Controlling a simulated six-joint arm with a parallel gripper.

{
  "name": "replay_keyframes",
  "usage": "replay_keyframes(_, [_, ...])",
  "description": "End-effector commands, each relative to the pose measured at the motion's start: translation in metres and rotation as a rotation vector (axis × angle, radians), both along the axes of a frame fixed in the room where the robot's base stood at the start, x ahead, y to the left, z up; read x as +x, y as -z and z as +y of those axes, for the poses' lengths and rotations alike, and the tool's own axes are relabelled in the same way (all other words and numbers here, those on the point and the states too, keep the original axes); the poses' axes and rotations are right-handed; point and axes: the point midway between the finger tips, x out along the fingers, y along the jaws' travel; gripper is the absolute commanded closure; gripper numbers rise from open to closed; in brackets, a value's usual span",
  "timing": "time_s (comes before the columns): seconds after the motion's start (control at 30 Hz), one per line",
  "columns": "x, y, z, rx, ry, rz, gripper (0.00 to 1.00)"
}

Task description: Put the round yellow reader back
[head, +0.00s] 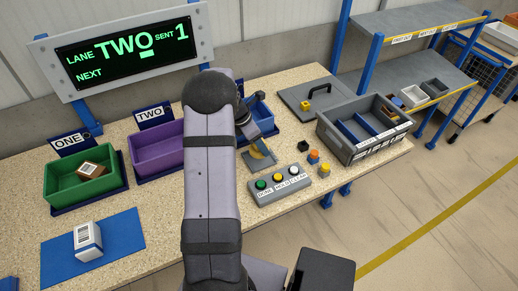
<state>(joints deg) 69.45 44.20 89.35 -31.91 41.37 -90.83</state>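A yellow rounded thing (257,152), probably the round yellow reader, shows just below my wrist in the head view. It is partly hidden, and a grey piece lies around or under it. My gripper (256,139) is above or at it, small and largely hidden by my own wrist. I cannot tell whether its fingers are open, shut or touching the yellow thing. The sign (130,50) reads LANE TWO, SENT 1, with NEXT blank.
A green bin (60,196) holds a brown parcel (92,170). A purple bin (158,162) and a partly hidden blue bin (262,112) follow. A white box (88,241) lies on a blue mat (125,228). A button box (279,194), small blocks (313,156) and a grey crate (340,146) stand right.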

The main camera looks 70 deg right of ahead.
Motion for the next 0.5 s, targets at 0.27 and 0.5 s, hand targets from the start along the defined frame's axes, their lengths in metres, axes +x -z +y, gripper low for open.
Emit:
replay_keyframes(0.27, [0.0, 0.03, 0.0, 0.002, 0.0, 0.001, 0.63])
replay_keyframes(0.5, [0.0, 0.037, 0.0, -0.001, 0.0, -0.001, 0.63])
